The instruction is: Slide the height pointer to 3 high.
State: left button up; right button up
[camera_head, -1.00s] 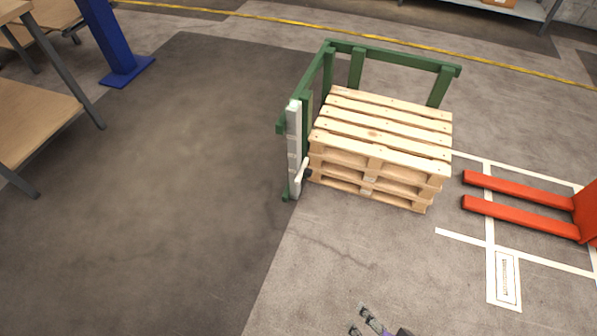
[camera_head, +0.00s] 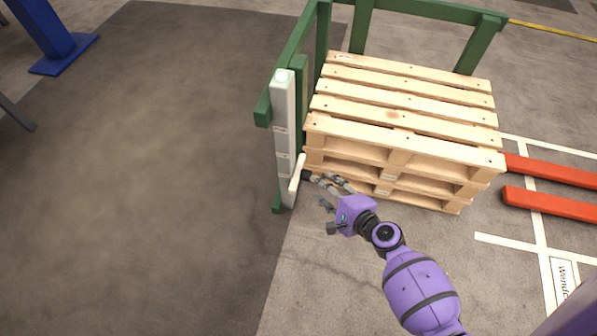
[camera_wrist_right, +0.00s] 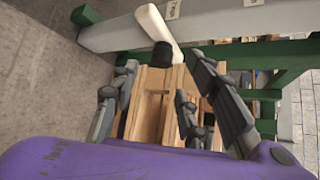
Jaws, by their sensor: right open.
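The height pointer (camera_head: 297,176) is a cream bar low on the pale upright scale post (camera_head: 284,115), slightly tilted. In the right wrist view the pointer (camera_wrist_right: 156,28) carries a short black knob (camera_wrist_right: 162,54) at its near end. The post shows small label plates, too small to read. My right gripper (camera_head: 324,187) is open just right of the pointer, its fingers toward it. In the right wrist view the open fingers (camera_wrist_right: 163,84) stand on either side below the knob, with nothing visibly held. My left gripper is not in view.
A stack of wooden pallets (camera_head: 395,115) stands close behind and right of my right gripper, inside a green frame (camera_head: 425,10). Red forks (camera_head: 550,203) lie at the right. A blue post (camera_head: 45,35) stands far left. The floor left of the scale post is clear.

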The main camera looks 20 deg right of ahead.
aim_at(303, 175)
jog(key=b+x, duration=0.2)
jog(key=x, duration=0.5)
jog(key=shift+a, duration=0.1)
jog(key=c, duration=1)
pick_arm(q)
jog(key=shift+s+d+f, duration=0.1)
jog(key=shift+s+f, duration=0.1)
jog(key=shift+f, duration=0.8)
pick_arm(e)
grip_shut()
